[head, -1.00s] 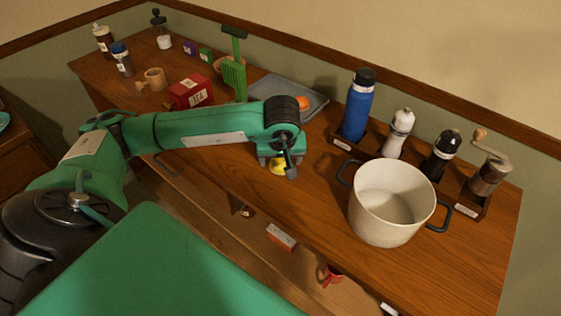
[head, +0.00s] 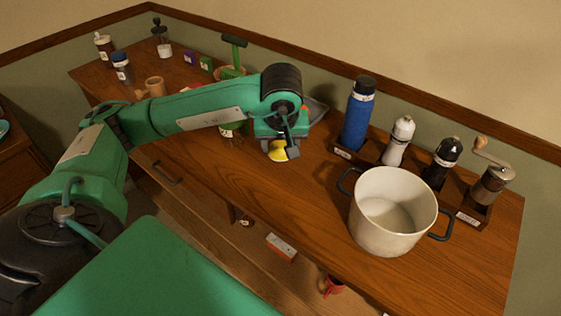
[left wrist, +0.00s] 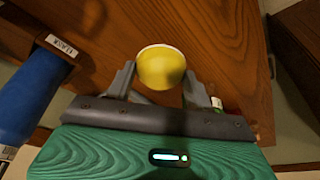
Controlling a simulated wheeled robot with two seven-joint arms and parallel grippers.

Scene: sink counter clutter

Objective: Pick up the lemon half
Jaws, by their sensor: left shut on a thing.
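The lemon half (head: 279,154) is yellow and sits between the fingers of my left gripper (head: 284,150) in the head view. In the left wrist view the lemon half (left wrist: 161,68) shows its rounded yellow side, with a pale rim at its far edge. The fingers of my left gripper (left wrist: 158,82) press on it from both sides. The gripper is shut on the lemon half and holds it above the wooden counter. My right gripper is not in view.
A cream pot (head: 392,212) with dark handles stands to the right on the counter (head: 310,215). Behind it are a blue bottle (head: 357,118), a white mill (head: 398,142), a black mill (head: 440,163) and a grinder (head: 488,185). A tray (head: 317,108) is partly hidden behind my arm.

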